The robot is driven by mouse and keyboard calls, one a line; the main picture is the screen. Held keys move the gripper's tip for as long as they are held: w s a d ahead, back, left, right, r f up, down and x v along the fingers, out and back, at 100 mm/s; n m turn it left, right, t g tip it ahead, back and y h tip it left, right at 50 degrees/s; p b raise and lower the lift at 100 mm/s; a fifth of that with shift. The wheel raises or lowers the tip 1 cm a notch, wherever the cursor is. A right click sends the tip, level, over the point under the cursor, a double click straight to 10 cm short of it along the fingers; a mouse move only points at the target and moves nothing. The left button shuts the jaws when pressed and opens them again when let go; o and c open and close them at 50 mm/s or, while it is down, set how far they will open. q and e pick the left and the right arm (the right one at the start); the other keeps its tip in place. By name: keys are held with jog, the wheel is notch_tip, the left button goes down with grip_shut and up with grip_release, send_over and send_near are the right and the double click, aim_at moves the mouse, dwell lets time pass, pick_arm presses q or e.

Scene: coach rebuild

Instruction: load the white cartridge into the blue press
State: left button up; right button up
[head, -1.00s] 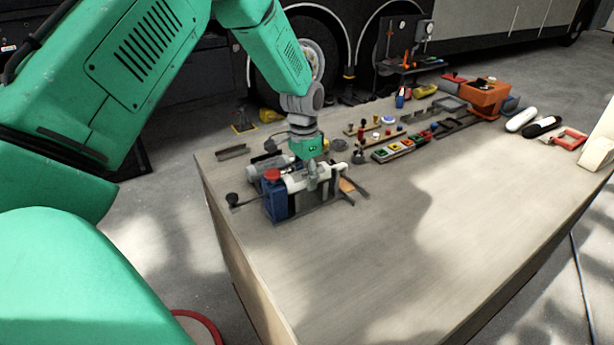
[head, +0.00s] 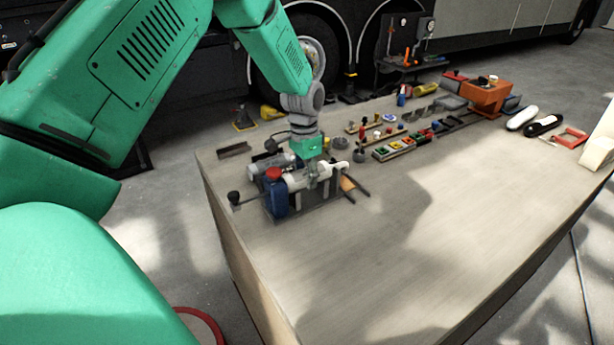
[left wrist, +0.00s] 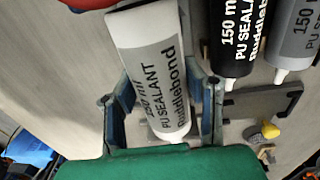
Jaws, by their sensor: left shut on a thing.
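The white cartridge (left wrist: 150,70) has black lettering and lies between the two blue-grey fingers of my left gripper (left wrist: 162,110) in the left wrist view. In the head view, the left gripper (head: 318,174) is shut on the cartridge (head: 296,181), low over the press. The blue press (head: 277,198) with a red top (head: 273,174) stands at the table's near left end. The cartridge lies lengthwise just right of the blue body. I cannot tell whether it rests in the press or hangs just above it. My right gripper is out of view.
A black cartridge (left wrist: 232,40) and a grey cartridge (left wrist: 295,40) lie beside the white one. A black-knobbed lever (head: 234,198) sticks out left of the press. Several coloured parts (head: 400,145) and an orange block (head: 487,97) stand farther back. The table's front middle (head: 400,240) is clear.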

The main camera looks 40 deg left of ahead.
aim_at(305, 170)
pick_arm(q)
jog(key=shift+f, duration=0.1)
jog(key=o, duration=1.8)
jog(key=shift+r+p, duration=2.85)
jog(key=shift+r, duration=0.2)
jog(key=shift+s+f, duration=0.1)
jog(key=shift+s, duration=0.05)
